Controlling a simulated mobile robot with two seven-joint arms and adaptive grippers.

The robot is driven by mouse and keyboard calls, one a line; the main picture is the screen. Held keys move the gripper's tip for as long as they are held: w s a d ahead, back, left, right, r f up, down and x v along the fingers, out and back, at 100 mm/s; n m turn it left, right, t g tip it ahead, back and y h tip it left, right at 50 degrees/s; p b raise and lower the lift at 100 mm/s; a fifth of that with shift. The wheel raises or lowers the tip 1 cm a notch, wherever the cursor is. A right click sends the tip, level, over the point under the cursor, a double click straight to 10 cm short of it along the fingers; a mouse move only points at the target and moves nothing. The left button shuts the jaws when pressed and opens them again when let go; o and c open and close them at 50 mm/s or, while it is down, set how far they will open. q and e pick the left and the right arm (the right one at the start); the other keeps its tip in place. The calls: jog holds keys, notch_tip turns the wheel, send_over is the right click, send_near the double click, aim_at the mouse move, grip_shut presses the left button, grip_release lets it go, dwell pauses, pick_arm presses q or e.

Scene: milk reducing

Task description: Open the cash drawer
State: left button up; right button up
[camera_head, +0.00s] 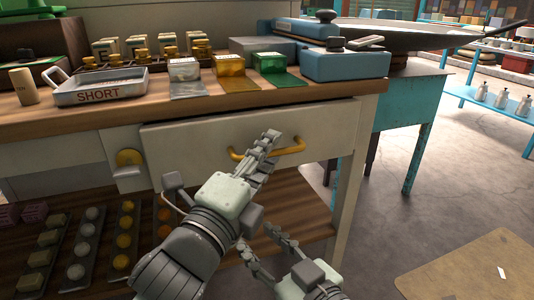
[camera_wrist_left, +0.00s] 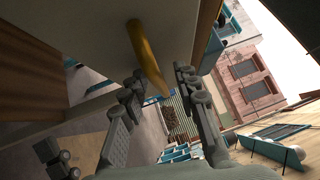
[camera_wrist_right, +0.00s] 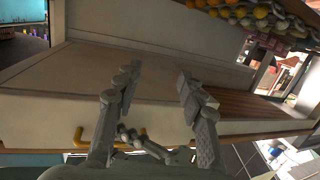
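The cash drawer (camera_head: 330,125) is a cream front under the wooden counter, with a yellow bar handle (camera_head: 290,149). Its front looks about flush with the counter frame; I cannot tell whether it is slightly out. My left gripper (camera_head: 268,150) is at the handle, its fingers over the handle's middle. In the left wrist view the handle (camera_wrist_left: 146,58) reaches between the spread fingers of that gripper (camera_wrist_left: 160,88), with gaps beside it. My right gripper (camera_head: 243,240) is lower, in front of the shelf. In the right wrist view its fingers (camera_wrist_right: 155,88) are apart and empty.
The counter (camera_head: 225,103) holds a metal tray (camera_head: 100,90), small coloured boxes and a blue scale-like device (camera_head: 345,65). A lower shelf (camera_head: 180,240) holds trays of goods. Open floor (camera_head: 440,190) lies to the right.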

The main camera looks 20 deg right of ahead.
pick_arm(q)
grip_shut()
jog(key=shift+s, duration=0.15)
pick_arm(e)
jog(key=shift+f, duration=0.1)
